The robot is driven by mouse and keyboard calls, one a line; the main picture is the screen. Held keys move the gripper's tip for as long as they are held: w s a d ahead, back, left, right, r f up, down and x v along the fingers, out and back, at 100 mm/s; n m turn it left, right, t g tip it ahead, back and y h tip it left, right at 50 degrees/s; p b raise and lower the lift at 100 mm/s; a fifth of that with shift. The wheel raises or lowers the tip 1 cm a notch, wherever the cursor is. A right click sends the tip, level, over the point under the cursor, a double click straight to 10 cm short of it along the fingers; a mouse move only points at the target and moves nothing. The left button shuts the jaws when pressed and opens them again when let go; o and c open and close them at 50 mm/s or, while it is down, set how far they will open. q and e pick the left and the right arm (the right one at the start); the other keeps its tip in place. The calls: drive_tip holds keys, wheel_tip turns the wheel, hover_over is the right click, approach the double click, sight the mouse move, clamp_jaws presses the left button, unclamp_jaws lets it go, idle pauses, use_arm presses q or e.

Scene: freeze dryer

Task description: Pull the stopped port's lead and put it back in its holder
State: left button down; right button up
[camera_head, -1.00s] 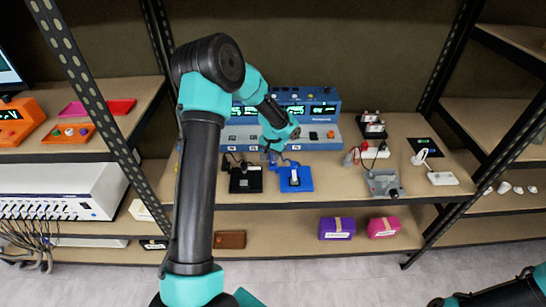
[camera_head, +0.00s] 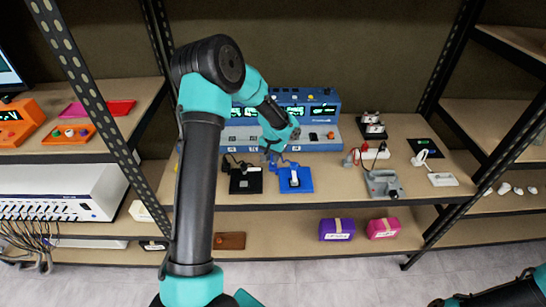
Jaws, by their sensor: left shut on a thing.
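The blue freeze dryer (camera_head: 318,108) with lit displays stands at the back of the middle shelf, partly hidden behind my left arm. In front of it are a black holder (camera_head: 246,181) with a dark lead and a blue holder (camera_head: 295,180) with a white piece standing in it. My left gripper (camera_head: 272,156) is at the front edge of the dryer, just behind and between the two holders. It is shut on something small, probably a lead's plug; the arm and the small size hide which. My right gripper is out of view; only part of my right arm shows at bottom right.
Purple (camera_head: 337,229) and pink (camera_head: 383,228) boxes lie on the lower shelf. Black uprights flank the middle shelf.

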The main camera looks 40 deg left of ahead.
use_arm(q)
drive_tip(key=shift+f, duration=1.2)
idle(0.9)
drive_tip(key=c, duration=0.9)
unclamp_jaws()
drive_tip(key=shift+c, duration=0.2)
drive_tip(key=shift+r, duration=0.1)
wheel_tip(320, 180, up, 17)
drive_tip(key=shift+r, duration=0.15)
